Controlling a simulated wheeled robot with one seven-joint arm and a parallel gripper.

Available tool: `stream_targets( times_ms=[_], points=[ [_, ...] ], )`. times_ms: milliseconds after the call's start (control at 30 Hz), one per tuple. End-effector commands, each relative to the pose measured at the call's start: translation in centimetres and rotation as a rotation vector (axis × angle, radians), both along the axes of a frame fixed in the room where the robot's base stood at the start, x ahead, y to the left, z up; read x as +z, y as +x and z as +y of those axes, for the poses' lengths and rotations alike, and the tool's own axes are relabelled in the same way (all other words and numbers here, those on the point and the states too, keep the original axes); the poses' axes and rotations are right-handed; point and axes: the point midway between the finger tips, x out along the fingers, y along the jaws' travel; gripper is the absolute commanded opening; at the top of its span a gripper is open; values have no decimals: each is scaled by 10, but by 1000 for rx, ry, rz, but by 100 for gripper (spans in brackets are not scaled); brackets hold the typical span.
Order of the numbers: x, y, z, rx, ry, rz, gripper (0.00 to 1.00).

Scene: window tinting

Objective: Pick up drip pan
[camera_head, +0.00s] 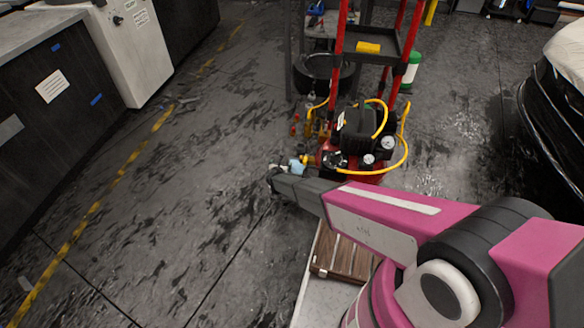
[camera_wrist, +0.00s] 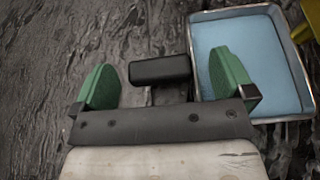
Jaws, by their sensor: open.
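The drip pan (camera_wrist: 272,62) is a shallow rectangular metal tray with a light blue inside. It lies at the upper right of the wrist view. A small light blue patch, likely part of it, shows by the gripper in the head view (camera_head: 297,165). A black bar (camera_wrist: 160,70), which looks like a handle at the pan's left side, appears between my fingers. My gripper (camera_wrist: 161,62) has green fingertips and is open and empty. Its right finger overlaps the pan's left part in the picture; whether it touches cannot be told. The gripper is small in the head view (camera_head: 272,180).
A red cart (camera_head: 340,50) with a black compressor (camera_head: 360,130) and yellow hose stands just beyond the gripper. A yellow object (camera_wrist: 309,20) edges the wrist view. A wooden slatted piece (camera_head: 342,258) lies below my arm.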

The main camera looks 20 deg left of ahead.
Motion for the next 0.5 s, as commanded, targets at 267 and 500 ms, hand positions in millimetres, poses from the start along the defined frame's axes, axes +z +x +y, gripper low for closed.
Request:
stream_targets(
  times_ms=[267,500],
  points=[
    [0,0,0,0,-1,-1,47],
    [1,0,0,0,-1,-1,47]
  ],
)
